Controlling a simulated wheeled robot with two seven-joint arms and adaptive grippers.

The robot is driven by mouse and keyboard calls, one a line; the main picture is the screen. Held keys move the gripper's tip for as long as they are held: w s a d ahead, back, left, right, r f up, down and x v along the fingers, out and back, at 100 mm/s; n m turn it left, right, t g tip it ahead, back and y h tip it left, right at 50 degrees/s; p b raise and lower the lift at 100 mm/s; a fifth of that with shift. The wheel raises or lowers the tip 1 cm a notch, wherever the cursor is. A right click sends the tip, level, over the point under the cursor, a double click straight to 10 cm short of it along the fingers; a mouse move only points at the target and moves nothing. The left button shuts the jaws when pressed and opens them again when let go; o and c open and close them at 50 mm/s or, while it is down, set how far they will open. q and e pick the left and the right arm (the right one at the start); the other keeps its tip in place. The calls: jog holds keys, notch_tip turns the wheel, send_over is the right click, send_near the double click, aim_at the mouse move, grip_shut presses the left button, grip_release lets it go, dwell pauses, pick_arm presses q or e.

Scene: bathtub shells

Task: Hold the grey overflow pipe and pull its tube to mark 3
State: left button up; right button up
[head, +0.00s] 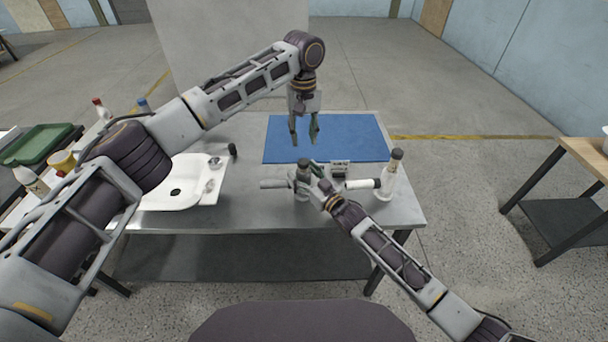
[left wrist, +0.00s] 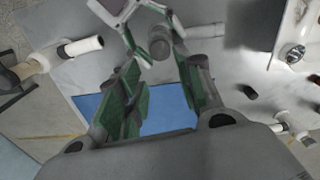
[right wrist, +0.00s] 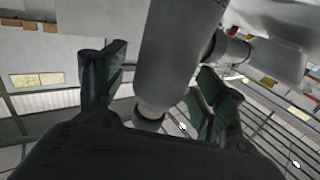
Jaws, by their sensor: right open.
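The grey overflow pipe (head: 303,188) stands near the table's front edge, with a grey side tube (head: 272,184) pointing left. My right gripper (head: 318,172) is at the pipe, partly covering it. In the right wrist view the grey pipe body (right wrist: 178,55) lies between the open fingers (right wrist: 160,95), with gaps beside it; a side branch (right wrist: 230,47) shows at right. My left gripper (head: 304,138) is open and empty above the blue mat, behind the pipe. The left wrist view shows its open fingers, with the pipe (left wrist: 161,47) beyond. I cannot make out the marks.
A white basin-like shell (head: 160,196) and a small dark cylinder (head: 233,149) are at left. The blue mat (head: 350,135) looks clear.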

jog(key=c, duration=1.2)
pick_arm(q)
jog(key=o, duration=0.4)
jog(key=shift+o, duration=0.2)
jog(key=shift+s+d+f+n+g+h, duration=0.5)
jog(key=shift+s+d+f+g+h, duration=0.2)
jog(key=shift+s+d+f+h, duration=0.55)
jog(key=n+t+h, duration=0.4)
jog(key=n+h, duration=1.1)
jog(key=n, duration=0.2)
send_near(303, 161)
jog(key=s, duration=0.1)
jog(key=shift+a+f+n+t, duration=0.25)
jog(key=shift+a+n+t, duration=0.25)
jog(key=shift+a+t, duration=0.3)
jog(key=shift+d, duration=0.1)
jog(key=shift+x, duration=5.85)
